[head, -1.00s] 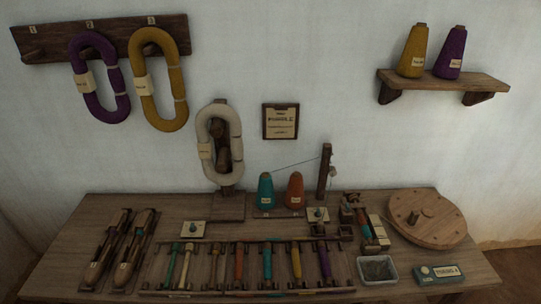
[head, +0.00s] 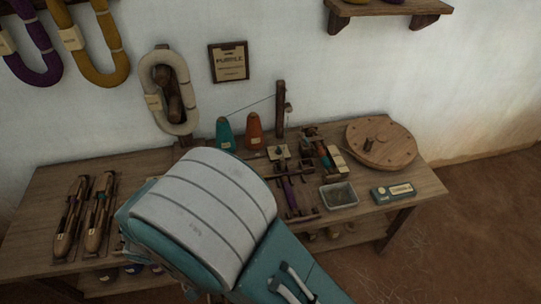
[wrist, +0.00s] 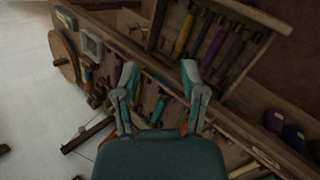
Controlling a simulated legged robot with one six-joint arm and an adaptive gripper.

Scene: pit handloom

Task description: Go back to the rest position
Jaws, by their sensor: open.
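My gripper (wrist: 160,82) shows in the wrist view with its two fingers spread apart, open, and nothing is seen held between them. It hangs over the wooden bench with loom parts beneath. In the head view my arm covers the middle of the bench, and the gripper itself is hidden behind it. A rack of coloured bobbins (wrist: 206,40) lies beyond the fingers at the top of the wrist view.
The bench (head: 425,182) also holds two shuttles (head: 98,222) at left, teal and orange cones (head: 254,133), a wooden post (head: 280,108), a grey tray (head: 338,196), a teal box (head: 393,193) and a round wooden disc (head: 381,145). Bare floor (head: 480,225) lies at right.

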